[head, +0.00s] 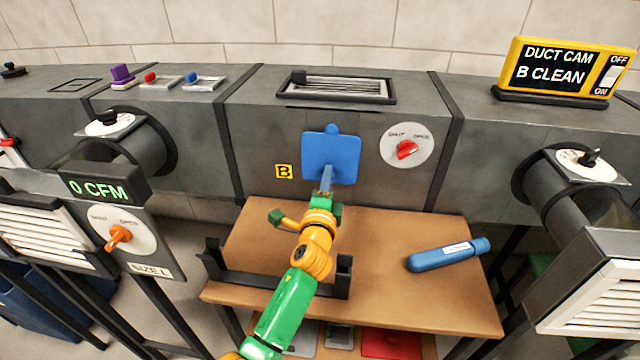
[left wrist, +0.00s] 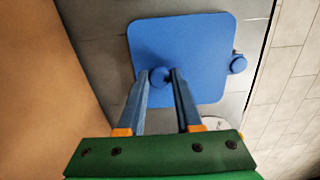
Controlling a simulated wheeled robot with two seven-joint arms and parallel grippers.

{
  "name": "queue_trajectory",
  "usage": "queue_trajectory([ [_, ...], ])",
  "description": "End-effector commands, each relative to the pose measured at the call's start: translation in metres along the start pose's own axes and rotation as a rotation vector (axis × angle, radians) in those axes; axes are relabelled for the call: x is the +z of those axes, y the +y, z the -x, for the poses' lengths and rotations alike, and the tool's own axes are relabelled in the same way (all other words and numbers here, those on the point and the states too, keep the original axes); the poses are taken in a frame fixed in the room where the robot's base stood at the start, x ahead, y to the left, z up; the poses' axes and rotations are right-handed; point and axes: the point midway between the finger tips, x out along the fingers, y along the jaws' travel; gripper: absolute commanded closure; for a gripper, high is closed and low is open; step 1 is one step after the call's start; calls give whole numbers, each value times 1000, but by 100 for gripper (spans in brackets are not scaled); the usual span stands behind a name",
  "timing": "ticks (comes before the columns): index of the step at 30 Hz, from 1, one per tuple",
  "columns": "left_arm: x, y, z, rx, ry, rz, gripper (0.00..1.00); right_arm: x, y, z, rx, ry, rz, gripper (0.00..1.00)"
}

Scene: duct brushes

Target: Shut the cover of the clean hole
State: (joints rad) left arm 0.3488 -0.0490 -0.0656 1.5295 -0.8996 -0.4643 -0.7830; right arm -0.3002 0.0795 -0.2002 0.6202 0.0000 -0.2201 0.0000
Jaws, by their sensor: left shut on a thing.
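The blue square cover (head: 331,156) hangs on the front of the grey duct beside a yellow B label (head: 284,171). Its round pivot (left wrist: 238,64) is at the upper edge in the head view. The cover looks upright and hides whatever hole is behind it. My left gripper (head: 327,177) is at the cover's lower middle. In the left wrist view, its two fingers (left wrist: 160,76) are closed around the round blue knob (left wrist: 158,78) on the cover. The duct cam sign (head: 558,68) reads "B CLEAN". My right gripper is not in view.
A red dial (head: 407,149) is right of the cover. A wooden shelf (head: 390,225) below holds a blue cylinder (head: 448,255) and a black rack (head: 280,284). A vent grille (head: 340,88) lies on top of the duct. A "0 CFM" display (head: 100,189) stands left.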

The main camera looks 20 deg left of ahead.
Motion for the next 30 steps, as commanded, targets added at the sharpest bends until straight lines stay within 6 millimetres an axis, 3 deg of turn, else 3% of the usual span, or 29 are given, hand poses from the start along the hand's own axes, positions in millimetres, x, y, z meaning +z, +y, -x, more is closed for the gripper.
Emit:
queue_trajectory([
  [19,-6,-2,0,-4,2,49,100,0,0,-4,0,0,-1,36],
  [20,-6,-2,0,-4,2,49,64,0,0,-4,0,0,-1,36],
  [23,-6,-2,0,-3,1,49,37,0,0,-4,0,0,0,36],
  [30,-5,-1,0,-1,0,48,36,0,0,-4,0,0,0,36],
])
